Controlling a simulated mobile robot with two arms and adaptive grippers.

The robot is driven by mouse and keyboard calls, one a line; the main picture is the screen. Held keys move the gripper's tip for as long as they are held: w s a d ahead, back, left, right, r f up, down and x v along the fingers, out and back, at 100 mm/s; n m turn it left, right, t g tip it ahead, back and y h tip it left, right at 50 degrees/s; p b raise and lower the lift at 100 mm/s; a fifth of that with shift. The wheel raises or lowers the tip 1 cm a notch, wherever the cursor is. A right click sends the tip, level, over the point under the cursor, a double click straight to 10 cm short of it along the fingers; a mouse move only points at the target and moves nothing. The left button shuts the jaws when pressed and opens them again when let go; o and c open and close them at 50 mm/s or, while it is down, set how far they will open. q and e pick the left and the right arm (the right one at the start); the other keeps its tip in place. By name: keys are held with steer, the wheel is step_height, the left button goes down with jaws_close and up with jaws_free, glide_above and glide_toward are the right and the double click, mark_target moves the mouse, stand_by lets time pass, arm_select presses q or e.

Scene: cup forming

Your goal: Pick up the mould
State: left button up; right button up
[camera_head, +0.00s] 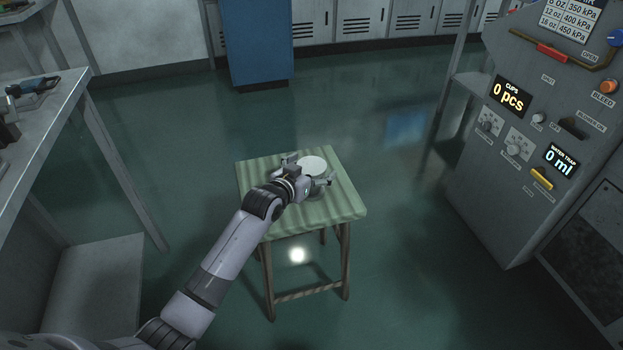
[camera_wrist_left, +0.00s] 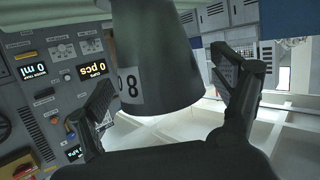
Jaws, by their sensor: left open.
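The mould (camera_head: 313,165) stands on the green striped stool (camera_head: 345,205), its pale round top facing up. In the left wrist view the mould (camera_wrist_left: 155,50) is a dark grey tapered cup shape with a white label reading partly "8 0". My left gripper (camera_head: 308,174) is at the mould, with one finger on either side of it. In the wrist view its fingers (camera_wrist_left: 165,82) are spread, with a visible gap to the mould on the right side. The lower part of the mould is partly hidden by the gripper. My right gripper is not in view.
A grey control machine (camera_head: 520,135) with "0 pcs" and "0 ml" displays stands at the right. A metal workbench (camera_head: 50,105) with tools is at the left. A blue cabinet (camera_head: 258,40) and lockers stand behind. The floor around the stool is clear.

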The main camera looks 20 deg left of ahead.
arm_select(q)
steer(key=c, duration=1.6)
steer(key=shift+r, duration=0.1)
